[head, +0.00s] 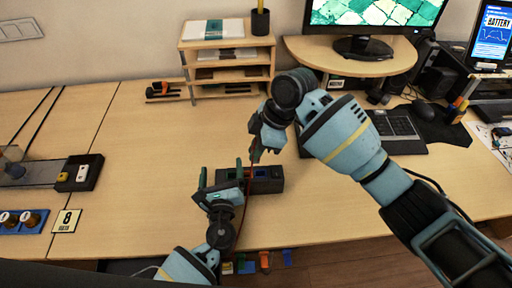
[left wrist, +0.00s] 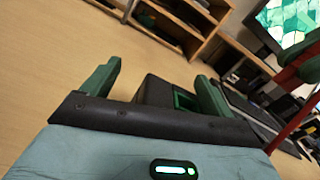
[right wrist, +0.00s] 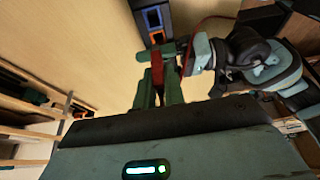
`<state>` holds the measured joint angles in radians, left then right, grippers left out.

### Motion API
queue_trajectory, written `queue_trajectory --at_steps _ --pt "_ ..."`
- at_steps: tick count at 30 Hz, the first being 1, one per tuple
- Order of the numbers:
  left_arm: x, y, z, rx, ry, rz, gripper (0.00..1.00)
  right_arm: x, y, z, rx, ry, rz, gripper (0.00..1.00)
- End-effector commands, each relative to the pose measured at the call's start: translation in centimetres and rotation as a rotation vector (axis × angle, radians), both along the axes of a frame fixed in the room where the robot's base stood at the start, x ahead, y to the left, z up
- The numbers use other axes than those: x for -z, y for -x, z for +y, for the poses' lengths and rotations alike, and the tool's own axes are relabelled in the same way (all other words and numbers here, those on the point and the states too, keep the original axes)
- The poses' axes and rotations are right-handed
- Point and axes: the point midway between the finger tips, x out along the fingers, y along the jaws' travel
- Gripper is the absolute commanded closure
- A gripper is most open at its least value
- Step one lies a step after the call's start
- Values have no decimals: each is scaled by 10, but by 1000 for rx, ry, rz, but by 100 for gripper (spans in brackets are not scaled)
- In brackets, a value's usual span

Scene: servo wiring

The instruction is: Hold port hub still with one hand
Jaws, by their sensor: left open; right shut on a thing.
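The port hub (head: 268,184) is a dark box with coloured sockets on the table, near its front edge. It also shows in the right wrist view (right wrist: 142,22), with a blue and an orange socket. My left gripper (head: 221,176) is open at the hub's left end. In the left wrist view the hub (left wrist: 152,91) lies between the spread fingers (left wrist: 155,85); I cannot tell whether either finger touches it. My right gripper (right wrist: 158,88) is shut on a red connector (right wrist: 157,66), above and behind the hub in the head view.
A thin red cable (head: 245,205) hangs past the hub toward the front edge. A numbered card (head: 67,220) lies at left. The table between is clear.

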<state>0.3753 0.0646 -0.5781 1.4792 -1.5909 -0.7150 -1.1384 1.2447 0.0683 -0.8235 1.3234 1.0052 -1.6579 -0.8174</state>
Motion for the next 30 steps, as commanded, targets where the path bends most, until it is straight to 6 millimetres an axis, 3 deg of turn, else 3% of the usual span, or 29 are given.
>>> queue_trajectory --at_steps 11,24,30 --pt "-2 5 -1 0 0 -3 13 0 0 0 0 0 -1 100" --pt "-1 82 -12 1 0 0 13 -1 0 0 0 0 -1 100" --pt "-1 109 -16 1 -1 0 13 -1 0 0 0 0 -1 100"
